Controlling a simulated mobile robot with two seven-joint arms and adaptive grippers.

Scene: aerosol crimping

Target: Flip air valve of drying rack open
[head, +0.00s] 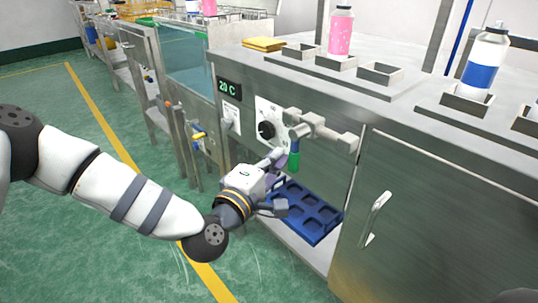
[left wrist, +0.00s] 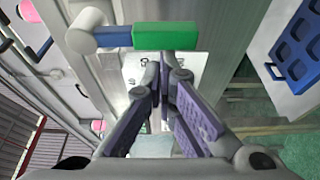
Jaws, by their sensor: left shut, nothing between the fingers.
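The air valve has a green handle (head: 294,161) with a blue section above it, hanging down from a pale grey pipe (head: 320,131) on the front of the metal drying rack (head: 258,88). In the left wrist view the green handle (left wrist: 170,37) lies across the top, just beyond the fingertips. My left gripper (head: 277,157) is beside the handle, on its left in the head view. Its purple fingers (left wrist: 166,66) are shut with nothing between them. Whether a finger touches the handle I cannot tell. My right gripper is not in view.
A black knob (head: 266,130) and a 20 C display (head: 230,88) are left of the valve. A blue tray (head: 309,212) sits in the opening below. A cabinet door handle (head: 375,218) sticks out at right. A pink can (head: 341,32) and a blue-white can (head: 484,62) stand on top.

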